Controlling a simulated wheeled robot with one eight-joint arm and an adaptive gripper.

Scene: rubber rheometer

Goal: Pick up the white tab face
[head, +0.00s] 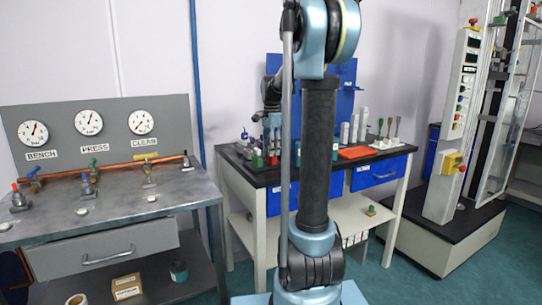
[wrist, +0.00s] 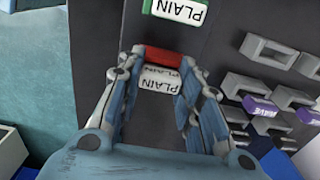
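A small white tab face lettered PLAIN (wrist: 159,80) lies between the fingers of my gripper (wrist: 162,62) in the wrist view. A red block (wrist: 158,57) adjoins its far edge and spans most of the space between the fingertips. The fingers stand well apart, one on each side, with narrow dark gaps beside the white face. Contact at the fingertips is not clear. In the head view, my gripper is over the left part of the dark-topped bench (head: 233,160), partly hidden by my arm, and the tab cannot be made out there.
A second white PLAIN tab with a green edge (wrist: 180,10) is just beyond the fingertips. Several grey brackets and a purple WAVE tab (wrist: 263,106) lie close on the right. In the head view, an orange tray (head: 358,153) and upright tools stand on the bench's right side.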

